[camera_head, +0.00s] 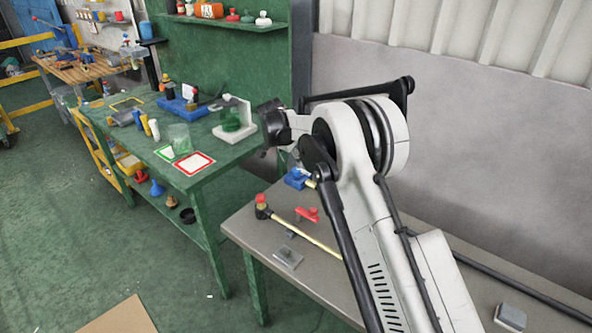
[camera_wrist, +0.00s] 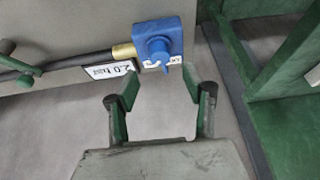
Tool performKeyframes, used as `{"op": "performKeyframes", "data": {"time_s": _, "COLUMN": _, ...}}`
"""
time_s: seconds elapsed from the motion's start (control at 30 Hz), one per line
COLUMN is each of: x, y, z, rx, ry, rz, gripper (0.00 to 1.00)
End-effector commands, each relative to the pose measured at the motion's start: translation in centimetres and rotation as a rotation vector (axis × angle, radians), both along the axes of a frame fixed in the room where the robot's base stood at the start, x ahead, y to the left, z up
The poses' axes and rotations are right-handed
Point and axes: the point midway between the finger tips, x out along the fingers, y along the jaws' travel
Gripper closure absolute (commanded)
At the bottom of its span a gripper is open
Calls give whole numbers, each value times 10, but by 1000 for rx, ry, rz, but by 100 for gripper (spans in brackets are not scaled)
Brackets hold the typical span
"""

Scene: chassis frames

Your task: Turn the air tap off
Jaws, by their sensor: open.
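The air tap (camera_wrist: 158,45) is a blue block with a blue handle, at the top middle of the wrist view. A brass fitting (camera_wrist: 123,51) joins its left side to a black hose (camera_wrist: 70,62). In the head view a small blue block (camera_head: 297,178), apparently the tap, sits at the back left of the grey bench, partly behind my arm. My gripper (camera_wrist: 160,88) is open and empty in the wrist view. Its two green-padded fingers lie below the tap, one towards each side, apart from it. In the head view my arm hides the fingers.
A white label (camera_wrist: 109,72) hangs by the hose, and a green part (camera_wrist: 28,68) is at left. On the grey bench (camera_head: 345,290) lie a hammer (camera_head: 262,207) and a red part (camera_head: 307,214). A cluttered green workbench (camera_head: 215,165) stands at left.

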Motion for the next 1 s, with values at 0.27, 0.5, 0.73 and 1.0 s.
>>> {"op": "performKeyframes", "data": {"time_s": 0.27, "x": 15, "y": -11, "z": -44, "rx": 1, "ry": 0, "rz": -2, "gripper": 55}}
{"op": "performKeyframes", "data": {"time_s": 0.5, "x": 22, "y": -15, "z": -63, "rx": 0, "ry": 0, "rz": -1, "gripper": 55}}
{"op": "performKeyframes", "data": {"time_s": 0.73, "x": 23, "y": -16, "z": -67, "rx": 1, "ry": -1, "rz": 0, "gripper": 55}}
{"op": "performKeyframes", "data": {"time_s": 1.0, "x": 23, "y": -16, "z": -66, "rx": 0, "ry": 0, "rz": 0, "gripper": 74}}
